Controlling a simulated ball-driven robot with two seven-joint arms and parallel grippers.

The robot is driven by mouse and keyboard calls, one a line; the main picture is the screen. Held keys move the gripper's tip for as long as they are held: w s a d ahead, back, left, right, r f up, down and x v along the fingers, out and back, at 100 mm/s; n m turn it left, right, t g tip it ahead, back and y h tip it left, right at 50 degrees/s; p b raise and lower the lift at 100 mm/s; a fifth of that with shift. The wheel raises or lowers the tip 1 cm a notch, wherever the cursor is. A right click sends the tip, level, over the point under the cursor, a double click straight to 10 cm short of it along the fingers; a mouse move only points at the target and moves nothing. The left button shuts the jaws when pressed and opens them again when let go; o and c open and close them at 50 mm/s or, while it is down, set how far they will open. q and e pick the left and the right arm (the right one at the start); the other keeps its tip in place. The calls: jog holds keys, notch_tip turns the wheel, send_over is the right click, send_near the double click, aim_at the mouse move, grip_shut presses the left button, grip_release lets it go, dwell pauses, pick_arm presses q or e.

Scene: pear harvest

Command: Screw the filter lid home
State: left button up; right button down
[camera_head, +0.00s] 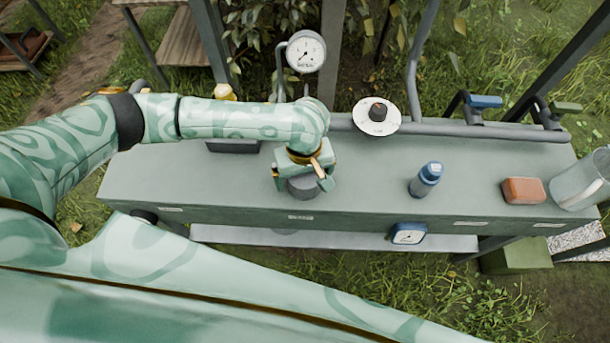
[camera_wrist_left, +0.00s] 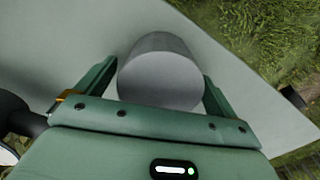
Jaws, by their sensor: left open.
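A plain grey round cylinder, which looks like the filter lid (camera_head: 303,187), stands on the green bench below my left gripper (camera_head: 304,180). In the left wrist view the grey lid (camera_wrist_left: 160,80) sits between the two fingers of the left gripper (camera_wrist_left: 160,88). The fingers are open, one on each side of it. Any small gap between fingers and lid is hard to judge. The filter body under the lid and any thread are hidden. My right gripper is not in view.
The bench (camera_head: 370,170) carries a blue bottle (camera_head: 427,179), a reddish-brown block (camera_head: 523,190) and a metal jug (camera_head: 583,182).

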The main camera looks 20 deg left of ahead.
pick_arm(q)
jog(key=c, duration=1)
jog(key=shift+r, duration=0.1)
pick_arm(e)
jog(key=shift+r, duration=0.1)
pick_arm(q)
notch_tip(320, 180, up, 4)
jog(key=p, duration=0.3)
jog(key=s+a+r+p, duration=0.8)
jog(key=s, duration=0.3)
jog(key=shift+a+r+p, duration=0.15)
jog(key=shift+r+p, duration=0.15)
jog(key=shift+r, duration=0.1)
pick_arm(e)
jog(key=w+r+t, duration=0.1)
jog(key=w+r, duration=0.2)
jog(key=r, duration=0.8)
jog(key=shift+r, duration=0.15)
